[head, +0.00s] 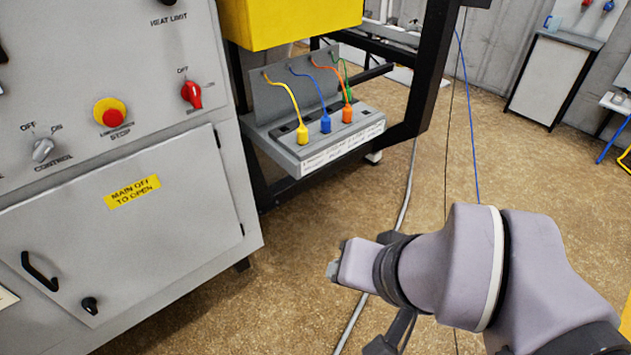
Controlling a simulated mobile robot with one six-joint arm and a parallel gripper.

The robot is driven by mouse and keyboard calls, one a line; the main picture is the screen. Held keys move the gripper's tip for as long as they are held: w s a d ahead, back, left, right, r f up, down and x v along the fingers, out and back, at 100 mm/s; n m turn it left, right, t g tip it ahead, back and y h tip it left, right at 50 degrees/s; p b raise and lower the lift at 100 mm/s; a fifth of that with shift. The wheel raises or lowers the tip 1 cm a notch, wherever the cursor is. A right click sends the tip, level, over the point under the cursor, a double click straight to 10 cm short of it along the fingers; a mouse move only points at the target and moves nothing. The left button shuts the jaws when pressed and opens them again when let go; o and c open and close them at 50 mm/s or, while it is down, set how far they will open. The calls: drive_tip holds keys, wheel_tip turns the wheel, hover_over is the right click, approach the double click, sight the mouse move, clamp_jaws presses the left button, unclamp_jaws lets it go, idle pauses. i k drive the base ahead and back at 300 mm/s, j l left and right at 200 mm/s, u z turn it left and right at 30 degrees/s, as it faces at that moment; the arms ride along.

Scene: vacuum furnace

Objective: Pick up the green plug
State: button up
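A green cable (346,76) hangs from the upright back panel of a grey plug panel (374,129).
A grey control cabinet (130,235) with a red stop button (112,117) and knobs stands at the left. A yellow box (290,20) hangs above the plug panel. A black frame post (432,70) rises at its right. Cables lie on the floor; the space before the panel is clear.

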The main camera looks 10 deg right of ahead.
sight(348, 91)
drive_tip(key=i+l, duration=0.15)
drive_tip(key=l, duration=0.2)
drive_tip(key=i+l, duration=0.1)
drive_tip(key=l, duration=0.2)
drive_tip(key=i+l, duration=0.15)
drive_tip(key=l, duration=0.2)
drive_tip(key=i+l, duration=0.1)
drive_tip(key=l, duration=0.2)
drive_tip(key=i, duration=0.1)
drive_tip(key=u, duration=0.05)
